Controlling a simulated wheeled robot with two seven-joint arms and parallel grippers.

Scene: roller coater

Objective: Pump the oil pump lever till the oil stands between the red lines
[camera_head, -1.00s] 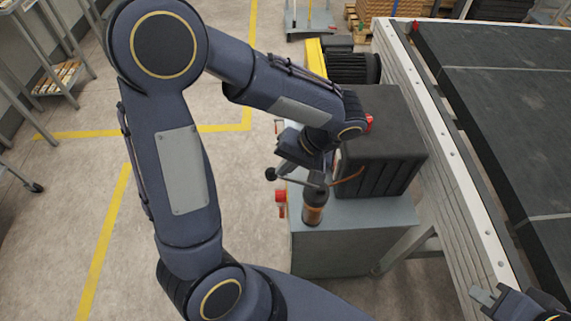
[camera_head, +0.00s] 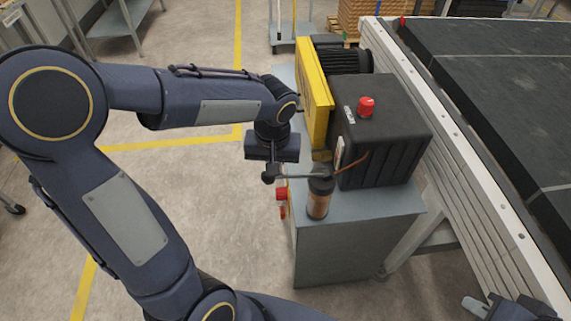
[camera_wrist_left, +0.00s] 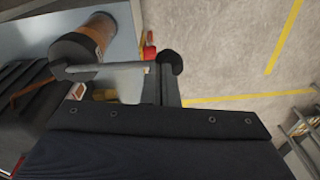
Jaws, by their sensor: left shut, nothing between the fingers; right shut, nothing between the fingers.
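The oil pump (camera_head: 318,201) is a small cylinder with a dark cap and an amber-brown body on the grey cabinet's front corner. Its lever (camera_head: 295,176) is a thin rod reaching left to a dark ball knob (camera_head: 268,178). My left gripper (camera_head: 271,167) is shut and empty, close at the knob; whether it touches is unclear. In the left wrist view the pump (camera_wrist_left: 90,43), lever rod (camera_wrist_left: 110,69) and knob (camera_wrist_left: 170,62) show beyond the gripper (camera_wrist_left: 170,88). The red lines and oil level cannot be made out. My right gripper (camera_head: 478,304) is shut at the lower right.
The grey cabinet (camera_head: 345,250) carries a black ribbed box (camera_head: 385,135) with a red cap (camera_head: 366,106), a yellow guard (camera_head: 314,95) and a motor (camera_head: 345,61). A red knob (camera_head: 282,194) sticks out beside the pump. The conveyor (camera_head: 490,80) runs along the right. Floor at left is open.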

